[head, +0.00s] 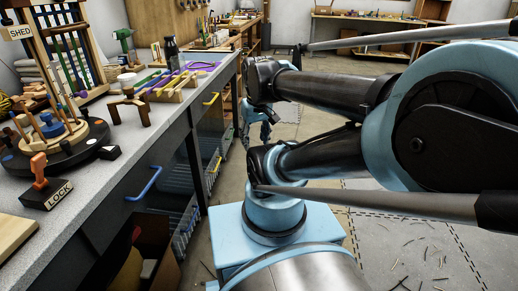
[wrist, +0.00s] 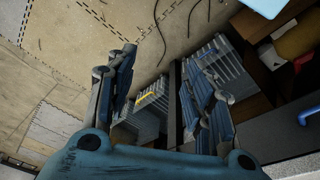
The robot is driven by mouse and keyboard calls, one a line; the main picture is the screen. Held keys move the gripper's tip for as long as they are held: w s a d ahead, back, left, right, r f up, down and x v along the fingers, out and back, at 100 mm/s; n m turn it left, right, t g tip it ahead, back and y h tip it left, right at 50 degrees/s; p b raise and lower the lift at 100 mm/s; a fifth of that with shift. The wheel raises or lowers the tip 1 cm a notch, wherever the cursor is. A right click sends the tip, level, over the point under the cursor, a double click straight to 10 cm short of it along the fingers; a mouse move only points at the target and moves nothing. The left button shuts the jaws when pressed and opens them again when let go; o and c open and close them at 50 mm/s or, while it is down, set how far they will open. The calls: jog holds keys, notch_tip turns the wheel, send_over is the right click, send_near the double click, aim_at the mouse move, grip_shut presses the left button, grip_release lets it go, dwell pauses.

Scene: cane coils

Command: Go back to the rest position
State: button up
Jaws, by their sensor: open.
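My gripper (wrist: 165,92) is open and empty in the wrist view, its two dark, blue-edged fingers spread apart. Between and beyond the fingers lie the floor and the slatted side of the bench storage. In the head view my gripper (head: 258,122) hangs past the end of my arm, over the aisle to the right of the bench; it is small and partly hidden there. It touches nothing that I can see. My arm spans the right side of the head view.
The floor (head: 400,235) at right holds scattered cane strips.

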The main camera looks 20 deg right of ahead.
jog(key=shift+s+d+f+m, duration=0.3)
jog(key=shift+s+f+m, duration=0.2)
jog(key=shift+f, duration=0.25)
jog(key=shift+s+d+f+m, duration=0.25)
jog(key=shift+s+f+m, duration=0.2)
jog(key=shift+f, duration=0.3)
